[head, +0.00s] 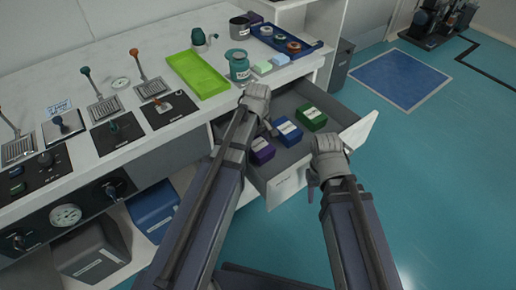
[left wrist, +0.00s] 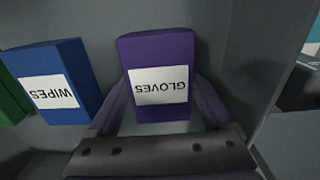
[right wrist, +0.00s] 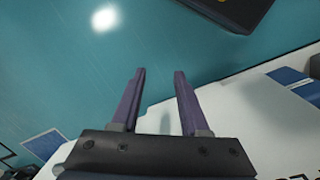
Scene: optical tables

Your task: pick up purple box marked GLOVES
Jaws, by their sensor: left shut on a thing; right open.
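The purple box marked GLOVES (head: 262,152) stands in an open grey drawer, at the drawer's left end in the head view. In the left wrist view the purple box (left wrist: 158,50) is upright, with its white label upside down in the picture. My left gripper (head: 268,130) reaches down into the drawer, and its fingers are shut on the purple box, one on each side.
A blue box marked WIPES (head: 289,134) and a green box (head: 312,118) stand beside the purple box in the drawer (head: 342,112).

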